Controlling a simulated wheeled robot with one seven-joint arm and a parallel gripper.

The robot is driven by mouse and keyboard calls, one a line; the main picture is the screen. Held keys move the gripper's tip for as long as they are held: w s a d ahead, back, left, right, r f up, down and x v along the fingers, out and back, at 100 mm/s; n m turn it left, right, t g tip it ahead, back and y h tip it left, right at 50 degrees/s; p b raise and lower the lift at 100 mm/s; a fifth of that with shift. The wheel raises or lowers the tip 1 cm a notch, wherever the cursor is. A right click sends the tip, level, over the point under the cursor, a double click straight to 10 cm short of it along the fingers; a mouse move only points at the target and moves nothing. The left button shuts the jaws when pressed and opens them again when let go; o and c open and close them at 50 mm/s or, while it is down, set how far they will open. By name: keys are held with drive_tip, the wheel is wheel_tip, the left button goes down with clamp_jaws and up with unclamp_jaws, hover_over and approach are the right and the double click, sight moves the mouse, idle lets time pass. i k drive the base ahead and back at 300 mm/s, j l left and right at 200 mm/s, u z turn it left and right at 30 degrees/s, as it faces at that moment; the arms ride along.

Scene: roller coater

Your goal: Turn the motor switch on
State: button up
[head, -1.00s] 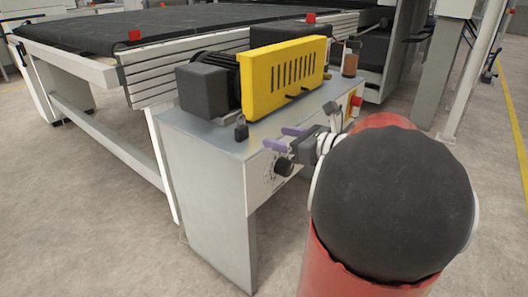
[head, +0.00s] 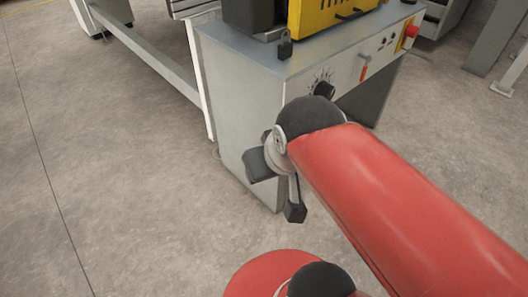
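The control panel (head: 345,66) is on the front of the grey machine cabinet. It carries a black dial knob (head: 324,90) with marks around it, a red lever-like switch (head: 364,70) standing near upright, small dark buttons (head: 386,41) and a red stop button (head: 410,31) on yellow. No label is readable, so I cannot tell for certain which one is the motor switch. My gripper (head: 277,186) hangs in front of the cabinet, lower left of the knob and apart from the switch.
A yellow guard (head: 325,15) and a dark motor block (head: 252,15) stand on top of the cabinet (head: 230,110). A white frame rail (head: 150,55) runs at the left. The floor (head: 110,200) is clear at left and front. My red arm covers the lower right.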

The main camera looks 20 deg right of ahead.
sight(411, 31)
drive_tip(key=z, duration=1.65)
drive_tip(key=i+l, duration=1)
